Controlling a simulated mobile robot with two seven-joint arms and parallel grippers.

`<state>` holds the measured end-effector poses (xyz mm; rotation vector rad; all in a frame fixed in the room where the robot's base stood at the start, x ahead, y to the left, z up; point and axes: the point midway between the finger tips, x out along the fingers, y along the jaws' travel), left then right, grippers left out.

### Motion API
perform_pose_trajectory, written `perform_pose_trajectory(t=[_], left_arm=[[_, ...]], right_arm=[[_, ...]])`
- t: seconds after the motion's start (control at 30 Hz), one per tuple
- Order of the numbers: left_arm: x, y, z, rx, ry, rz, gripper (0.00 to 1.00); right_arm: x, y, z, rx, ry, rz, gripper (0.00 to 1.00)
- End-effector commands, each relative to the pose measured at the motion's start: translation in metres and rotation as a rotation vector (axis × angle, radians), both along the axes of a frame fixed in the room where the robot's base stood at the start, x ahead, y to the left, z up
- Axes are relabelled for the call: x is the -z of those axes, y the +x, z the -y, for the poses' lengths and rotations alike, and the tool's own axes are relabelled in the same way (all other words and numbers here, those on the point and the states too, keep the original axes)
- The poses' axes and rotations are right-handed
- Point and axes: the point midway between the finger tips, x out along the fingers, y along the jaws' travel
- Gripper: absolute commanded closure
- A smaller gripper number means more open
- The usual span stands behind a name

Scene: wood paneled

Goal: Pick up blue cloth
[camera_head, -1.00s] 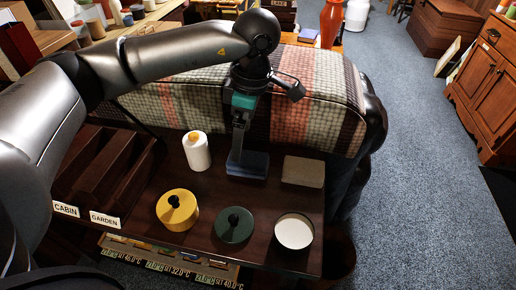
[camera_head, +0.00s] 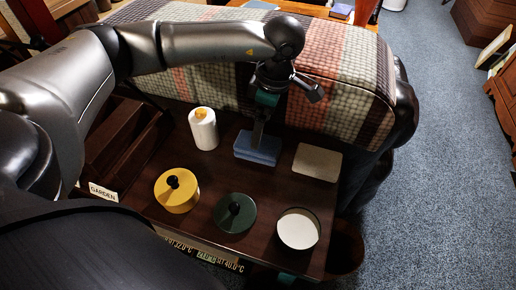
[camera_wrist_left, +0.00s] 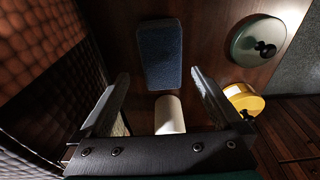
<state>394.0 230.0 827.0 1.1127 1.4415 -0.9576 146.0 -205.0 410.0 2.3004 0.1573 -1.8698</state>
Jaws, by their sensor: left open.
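The blue cloth (camera_head: 257,149) is a folded, flat rectangular block on the dark wooden table (camera_head: 222,178). It lies between a white bottle and a beige block. My left gripper (camera_head: 261,132) reaches down over the cloth from the back, and its fingers partly cover the cloth's far side. In the left wrist view the gripper (camera_wrist_left: 159,85) is open and empty, and the blue cloth (camera_wrist_left: 160,54) lies beyond the fingertips, roughly centred between them. I cannot tell exactly how high the fingertips are above it. My right gripper does not show.
The white bottle (camera_head: 203,128) stands left of the cloth, the beige block (camera_head: 317,161) right. A yellow pot (camera_head: 177,192), a green lidded pot (camera_head: 235,214) and a white round container (camera_head: 298,229) stand in front. A plaid-covered couch (camera_head: 330,80) rises behind.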

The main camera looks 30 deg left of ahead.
Motion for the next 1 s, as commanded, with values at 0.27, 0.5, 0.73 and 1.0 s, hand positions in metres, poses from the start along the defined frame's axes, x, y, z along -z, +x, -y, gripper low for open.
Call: perform_pose_trajectory(t=[0.27, 0.5, 0.73, 1.0], left_arm=[[0.015, -0.001, -0.002, 0.000, 0.000, 0.000, 0.00], [0.036, -0.004, -0.004, 0.000, 0.001, -0.001, 0.00], [0.057, -0.006, -0.007, -0.001, 0.001, 0.000, 0.00], [0.065, -0.006, -0.008, 0.000, 0.000, 0.000, 0.00]], right_arm=[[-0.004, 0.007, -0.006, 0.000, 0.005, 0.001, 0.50], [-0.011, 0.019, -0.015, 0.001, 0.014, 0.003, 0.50], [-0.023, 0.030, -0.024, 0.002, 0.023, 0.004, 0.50], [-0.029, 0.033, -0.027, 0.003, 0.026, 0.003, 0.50]])
